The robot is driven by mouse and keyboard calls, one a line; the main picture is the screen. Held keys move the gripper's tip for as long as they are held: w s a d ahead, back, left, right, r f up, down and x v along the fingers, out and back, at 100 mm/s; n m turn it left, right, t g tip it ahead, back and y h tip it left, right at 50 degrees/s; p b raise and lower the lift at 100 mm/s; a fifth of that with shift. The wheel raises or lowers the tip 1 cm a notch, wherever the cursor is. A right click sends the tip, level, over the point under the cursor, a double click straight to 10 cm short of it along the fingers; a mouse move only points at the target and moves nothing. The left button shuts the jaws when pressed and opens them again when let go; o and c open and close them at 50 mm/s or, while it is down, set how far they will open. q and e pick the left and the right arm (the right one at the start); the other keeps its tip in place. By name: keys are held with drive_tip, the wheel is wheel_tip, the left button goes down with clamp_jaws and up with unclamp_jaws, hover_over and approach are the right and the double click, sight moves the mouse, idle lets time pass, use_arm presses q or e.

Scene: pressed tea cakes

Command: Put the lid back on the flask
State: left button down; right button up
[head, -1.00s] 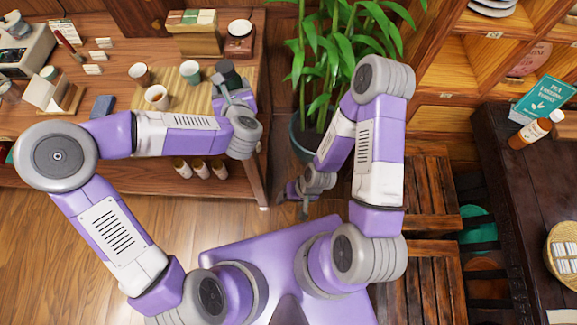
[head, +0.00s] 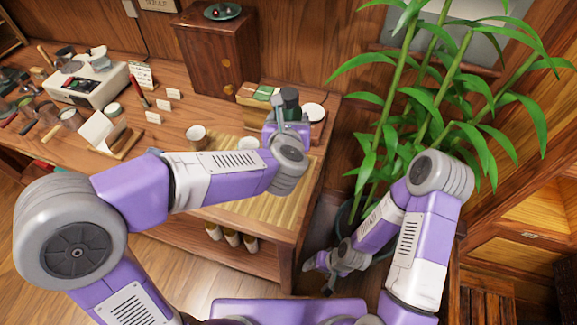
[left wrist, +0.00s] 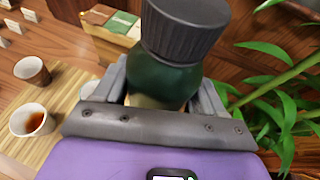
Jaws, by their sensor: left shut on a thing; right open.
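A dark green flask (left wrist: 170,78) with a ribbed dark grey lid (left wrist: 186,28) on top stands between the jaws in the left wrist view. I cannot tell whether the lid is fully seated. My left gripper (head: 287,128) is shut on the flask's green body below the lid, over the right end of the wooden table. In the head view the flask (head: 290,98) is a small dark cylinder above my gripper. Its lower part is hidden by the gripper. My right gripper (head: 328,272) is low beside the table's right end, open and empty.
A box (head: 260,93) and a round tin (head: 313,112) stand behind. A tall plant (head: 440,110) is close on the right.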

use_arm(q)
drive_tip(key=shift+s+f+b, duration=0.15)
drive_tip(key=shift+f+b, duration=0.8)
drive_tip(key=shift+f, duration=1.45)
wheel_tip(320, 180, down, 5)
drive_tip(key=shift+f+b, duration=0.1)
drive_tip(key=shift+b, duration=0.85)
drive_tip(key=shift+f, duration=0.1)
drive_tip(key=shift+c, duration=0.5)
unclamp_jaws()
